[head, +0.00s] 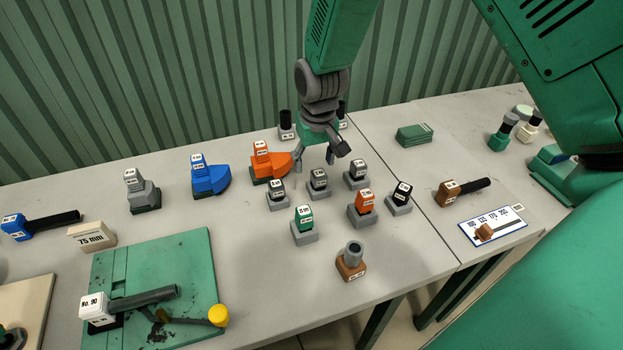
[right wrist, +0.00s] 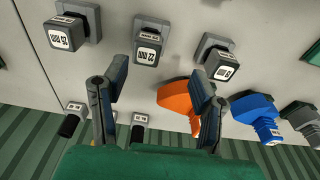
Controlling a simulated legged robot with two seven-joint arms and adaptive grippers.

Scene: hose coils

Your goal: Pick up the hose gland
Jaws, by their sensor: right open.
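No label I can read says hose gland, so I cannot tell which piece it is. Small dark-topped labelled fittings on grey square bases stand near my right gripper (head: 322,157): a left one (head: 276,190), a middle one (head: 319,180) and a right one (head: 357,173). In the right wrist view the middle one (right wrist: 148,48) reads 22 mm. My right gripper, also in the right wrist view (right wrist: 160,85), is open and empty above the table, just behind this row. An orange piece (head: 267,163) is close to its left finger. My left gripper is out of view.
In front stand a green-topped fitting (head: 303,219), an orange-topped one (head: 363,203) and a brown socket (head: 351,262). A blue piece (head: 210,177) and a grey one (head: 141,192) stand left. A green board (head: 200,255) lies front left. A ribbed green wall (head: 120,80) closes the back.

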